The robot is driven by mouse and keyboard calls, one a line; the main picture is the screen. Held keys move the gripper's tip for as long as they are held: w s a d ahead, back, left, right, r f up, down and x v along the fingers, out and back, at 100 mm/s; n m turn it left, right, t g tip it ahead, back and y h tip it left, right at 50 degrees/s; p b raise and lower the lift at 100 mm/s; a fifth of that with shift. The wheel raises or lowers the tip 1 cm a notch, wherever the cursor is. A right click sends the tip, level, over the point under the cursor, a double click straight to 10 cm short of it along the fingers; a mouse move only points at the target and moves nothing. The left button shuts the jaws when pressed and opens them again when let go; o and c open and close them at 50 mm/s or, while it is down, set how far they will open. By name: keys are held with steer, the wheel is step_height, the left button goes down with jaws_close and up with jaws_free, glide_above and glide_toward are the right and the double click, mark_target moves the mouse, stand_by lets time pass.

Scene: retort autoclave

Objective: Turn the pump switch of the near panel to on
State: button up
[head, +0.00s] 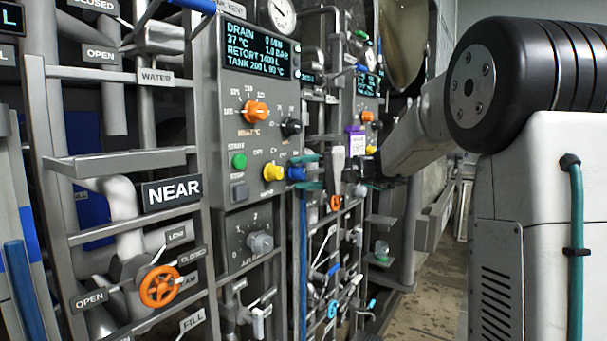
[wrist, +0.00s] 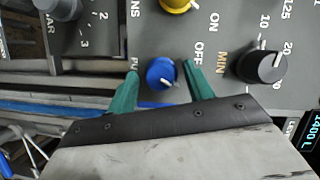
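The near panel (head: 252,195) is the grey control box beside the NEAR sign. A blue knob (head: 296,172) sits at its lower right edge, right of a yellow knob (head: 273,172). In the wrist view the blue knob (wrist: 161,73) has a partly hidden label starting "PU", with OFF lettering nearby. A white mark on it points to the lower right of that picture. My gripper (head: 306,172) has green fingers on either side of the blue knob, with visible gaps in the wrist view (wrist: 164,82). Finger contact is not visible.
A black knob (wrist: 262,66) is close to the right finger in the wrist view. An orange knob (head: 256,111), a green button (head: 239,160) and a grey knob (head: 260,242) are also on the panel. A second panel with a display stands farther back. Pipes and rails surround them.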

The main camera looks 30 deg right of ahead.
steer(key=v, duration=0.7)
steer(key=shift+s+d, duration=0.3)
stand_by(1.3)
